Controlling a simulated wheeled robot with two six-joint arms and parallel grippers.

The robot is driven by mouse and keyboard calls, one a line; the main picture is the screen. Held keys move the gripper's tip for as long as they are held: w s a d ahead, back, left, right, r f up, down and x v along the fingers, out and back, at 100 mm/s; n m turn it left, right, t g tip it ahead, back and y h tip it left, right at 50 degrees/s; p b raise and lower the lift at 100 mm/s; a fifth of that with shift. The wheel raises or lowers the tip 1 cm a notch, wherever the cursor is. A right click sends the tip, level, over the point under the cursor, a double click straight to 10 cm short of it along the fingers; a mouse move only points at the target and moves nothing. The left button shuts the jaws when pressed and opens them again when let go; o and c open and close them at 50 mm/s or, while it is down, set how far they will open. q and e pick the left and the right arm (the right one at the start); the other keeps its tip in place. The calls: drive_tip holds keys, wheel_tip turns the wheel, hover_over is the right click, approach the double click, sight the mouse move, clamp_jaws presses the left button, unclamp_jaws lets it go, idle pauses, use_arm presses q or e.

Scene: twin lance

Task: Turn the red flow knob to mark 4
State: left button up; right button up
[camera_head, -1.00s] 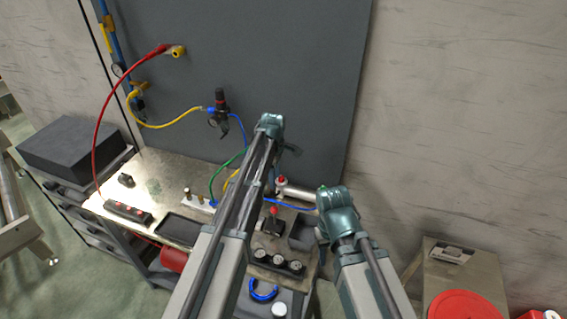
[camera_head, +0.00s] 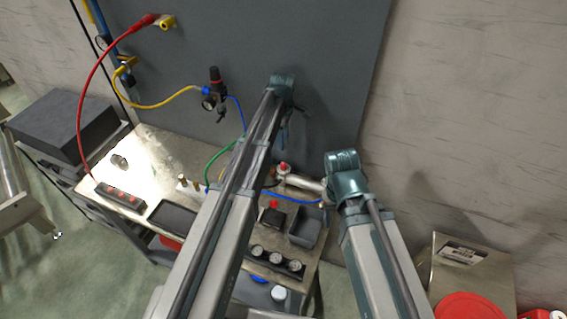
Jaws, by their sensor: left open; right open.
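A small red knob (camera_head: 283,168) sits on top of a silver cylinder (camera_head: 302,182) on the workbench, with a blue hose beside it. Another red-topped piece (camera_head: 274,204) stands on a small black box nearer to me. I cannot tell for sure which is the flow knob, and no scale marks are readable. My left gripper (camera_head: 285,126) hangs above and behind the cylinder, apart from it, largely hidden by its own wrist. My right gripper (camera_head: 327,198) is at the cylinder's right end, mostly hidden behind its wrist; contact cannot be told. Both are open and hold nothing visible.
A regulator (camera_head: 213,88) with yellow and blue hoses is on the grey panel (camera_head: 320,40). Several gauges (camera_head: 276,259), a dark tray (camera_head: 173,218) and a red-buttoned strip (camera_head: 121,196) sit on the bench (camera_head: 146,166). A metal stand with a red disc (camera_head: 467,307) is at right.

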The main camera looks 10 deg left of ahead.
sight(283, 164)
use_arm(q)
wheel_tip(283, 164, down, 13)
drive_tip(key=b, duration=1.3)
drive_tip(key=shift+w+f, duration=0.1)
drive_tip(key=shift+f, duration=0.1)
clamp_jaws()
